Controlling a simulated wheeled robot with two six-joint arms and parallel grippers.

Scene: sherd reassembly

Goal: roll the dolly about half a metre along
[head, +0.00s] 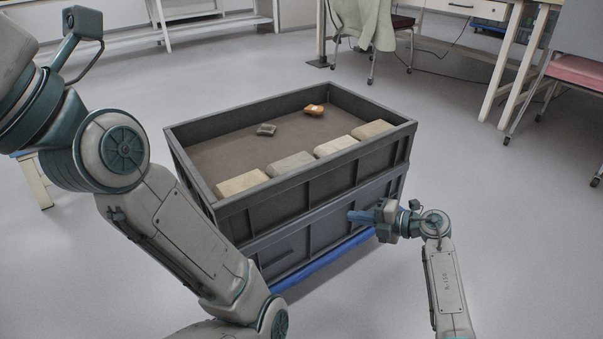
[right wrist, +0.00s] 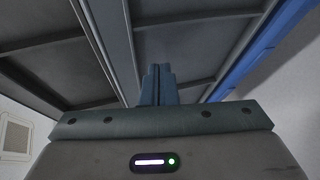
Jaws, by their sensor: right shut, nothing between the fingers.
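The dolly (head: 322,262) shows as a blue strip under two stacked dark grey crates; its wheels are hidden. The upper crate (head: 290,190) stands on the lower crate (head: 300,240). My right gripper (head: 352,215) is shut and empty in front of the lower crate's near wall, towards its right end; I cannot tell whether it touches. In the right wrist view the closed fingers (right wrist: 157,72) point at the ribbed crate wall, and the dolly's blue edge (right wrist: 264,48) runs along the right. My left arm crosses the left of the head view; its gripper is outside the picture.
The upper crate holds several pale blocks (head: 290,163), a small grey piece (head: 266,130) and an orange one (head: 314,110). Benches and a red-seated chair (head: 577,70) stand at the back and right. The grey floor (head: 480,160) right of the crates is clear.

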